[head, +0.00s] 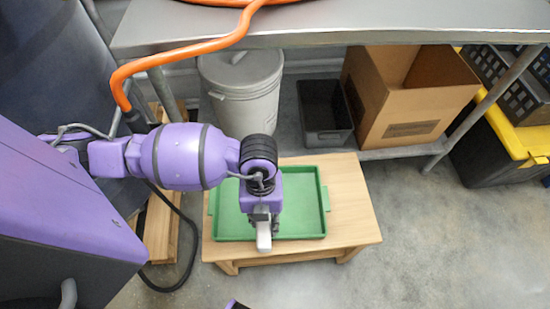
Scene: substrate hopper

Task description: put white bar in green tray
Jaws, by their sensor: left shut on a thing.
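The green tray (305,185) is a shallow rectangular tray with side handles, lying on a small wooden table. My gripper and arm hide part of the tray. My right gripper is not in view.
The wooden table (360,225) stands on a concrete floor. Behind it are a metal workbench (330,22), a grey bucket (243,95), a dark bin (324,110) and a cardboard box (410,98). An orange hose (180,52) hangs at the upper left.

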